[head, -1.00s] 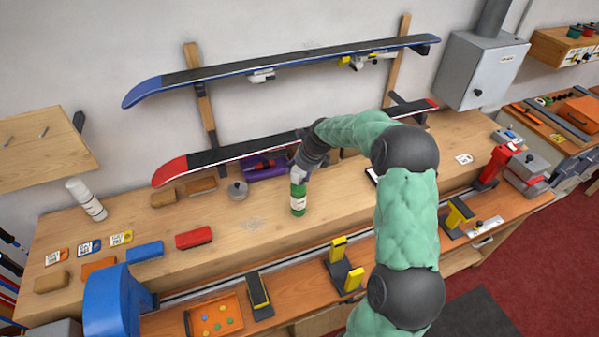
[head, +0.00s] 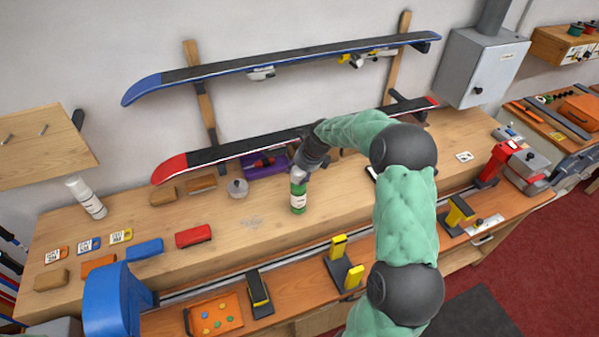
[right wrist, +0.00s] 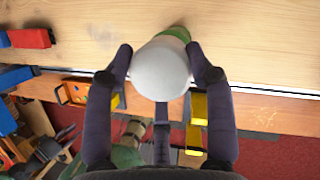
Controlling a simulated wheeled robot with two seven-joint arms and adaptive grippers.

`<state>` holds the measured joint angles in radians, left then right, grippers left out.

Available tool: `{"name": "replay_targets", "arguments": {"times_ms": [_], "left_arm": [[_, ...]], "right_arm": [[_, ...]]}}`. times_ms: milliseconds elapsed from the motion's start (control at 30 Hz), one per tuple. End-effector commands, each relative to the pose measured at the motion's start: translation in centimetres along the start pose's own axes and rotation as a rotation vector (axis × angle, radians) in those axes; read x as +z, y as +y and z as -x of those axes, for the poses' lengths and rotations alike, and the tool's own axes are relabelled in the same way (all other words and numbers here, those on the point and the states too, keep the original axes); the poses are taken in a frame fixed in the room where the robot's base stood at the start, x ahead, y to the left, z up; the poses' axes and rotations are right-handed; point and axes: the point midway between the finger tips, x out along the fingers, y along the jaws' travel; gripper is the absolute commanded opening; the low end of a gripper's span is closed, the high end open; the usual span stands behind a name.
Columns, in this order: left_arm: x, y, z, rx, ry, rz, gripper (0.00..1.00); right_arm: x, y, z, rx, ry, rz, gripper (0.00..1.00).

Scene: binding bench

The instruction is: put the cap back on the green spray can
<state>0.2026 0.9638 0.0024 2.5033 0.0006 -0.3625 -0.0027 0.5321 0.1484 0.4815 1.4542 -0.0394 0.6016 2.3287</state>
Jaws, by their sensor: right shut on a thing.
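The green spray can (head: 298,201) stands upright on the wooden bench, in the middle of the head view. My right gripper (head: 301,172) is at its top. In the right wrist view, a whitish cap (right wrist: 162,70) sits between the two fingers of my right gripper (right wrist: 163,73), which are shut on it. A piece of the green can (right wrist: 177,33) shows just past the cap. The cap lines up with the can's top in the head view, but I cannot tell whether it is fully seated. My left gripper is not in view.
A grey round tin (head: 238,188) and a purple case (head: 265,165) lie left of and behind the can. A red block (head: 193,236) lies front left. A white can (head: 86,197) stands far left. A red-tipped ski (head: 240,151) hangs behind. Bench around the can's front is clear.

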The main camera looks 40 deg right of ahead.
Motion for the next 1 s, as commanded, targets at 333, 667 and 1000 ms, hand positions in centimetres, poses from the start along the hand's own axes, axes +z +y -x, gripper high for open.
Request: {"name": "replay_targets", "arguments": {"times_ms": [333,667,1000], "left_arm": [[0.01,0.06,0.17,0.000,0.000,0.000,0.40],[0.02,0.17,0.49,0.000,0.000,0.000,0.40],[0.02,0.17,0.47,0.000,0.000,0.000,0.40]], "right_arm": [[0.02,0.00,0.05,0.000,0.000,0.000,0.44],[0.00,-0.02,0.03,0.000,0.000,0.000,0.44],[0.01,-0.01,0.03,0.000,0.000,0.000,0.44]]}}
